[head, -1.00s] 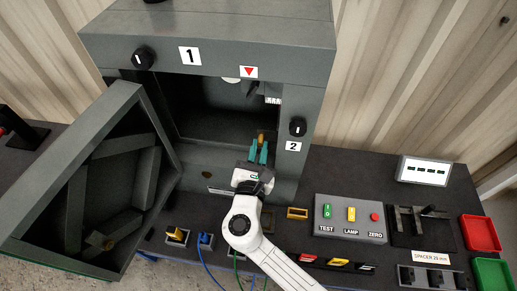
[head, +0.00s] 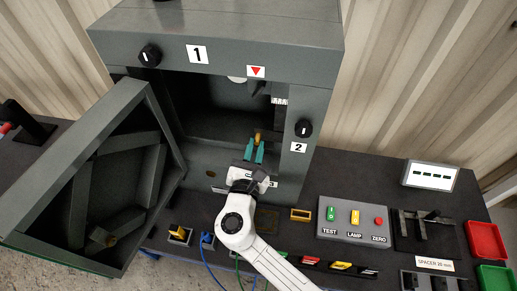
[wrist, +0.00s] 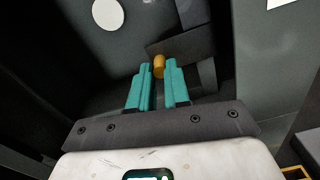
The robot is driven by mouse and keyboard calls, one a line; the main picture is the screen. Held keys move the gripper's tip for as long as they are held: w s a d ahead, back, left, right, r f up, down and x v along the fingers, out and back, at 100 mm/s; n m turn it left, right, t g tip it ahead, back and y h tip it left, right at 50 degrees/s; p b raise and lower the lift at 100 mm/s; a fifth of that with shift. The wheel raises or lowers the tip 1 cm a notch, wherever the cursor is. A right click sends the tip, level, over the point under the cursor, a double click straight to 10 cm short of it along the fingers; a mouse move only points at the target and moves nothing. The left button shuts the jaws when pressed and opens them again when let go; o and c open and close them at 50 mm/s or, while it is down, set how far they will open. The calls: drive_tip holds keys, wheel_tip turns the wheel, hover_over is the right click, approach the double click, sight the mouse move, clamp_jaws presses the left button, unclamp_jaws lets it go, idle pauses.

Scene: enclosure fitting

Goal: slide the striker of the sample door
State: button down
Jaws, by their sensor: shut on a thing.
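The sample door (head: 85,190) of the grey enclosure (head: 215,40) hangs wide open on the left, with its inner side facing me. My gripper (head: 257,142) reaches low into the opening. Its teal fingers are closed on a small brass-coloured peg, which seems to be the striker's knob (head: 258,136). In the wrist view the knob (wrist: 159,66) stands between the fingertips (wrist: 159,75), in front of a dark block (wrist: 182,46). I cannot tell how the knob joins the block. The striker's lower part is hidden by the fingers.
Black knobs labelled 1 (head: 150,55) and 2 (head: 303,129) are on the enclosure frame. A button box (head: 354,219) with TEST, LAMP and ZERO stands on the dark bench to the right. A small display (head: 430,176) and red tray (head: 486,239) are further right.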

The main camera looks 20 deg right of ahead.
drive_tip(key=c, duration=1.1)
unclamp_jaws()
drive_tip(key=shift+s+a, duration=0.1)
drive_tip(key=b+v, duration=0.1)
drive_tip(key=v, duration=0.9)
drive_tip(key=shift+s+a, duration=0.15)
drive_tip(key=shift+s, duration=0.1)
drive_tip(key=s+d+f+m+g+y, duration=0.1)
drive_tip(key=s+d+f+m+g, duration=0.35)
drive_tip(key=d+m, duration=0.3)
drive_tip(key=s+d+f+m+g, duration=0.3)
drive_tip(key=d+m+g, duration=0.25)
drive_tip(key=d, duration=0.35)
drive_tip(key=s+f+m+g+y, duration=0.3)
drive_tip(key=s+m+y, duration=0.6)
drive_tip(key=s+m, duration=0.4)
drive_tip(key=shift+s+f+m+g, duration=0.3)
drive_tip(key=shift+s+f+m, duration=0.15)
drive_tip(key=shift+f, duration=0.35)
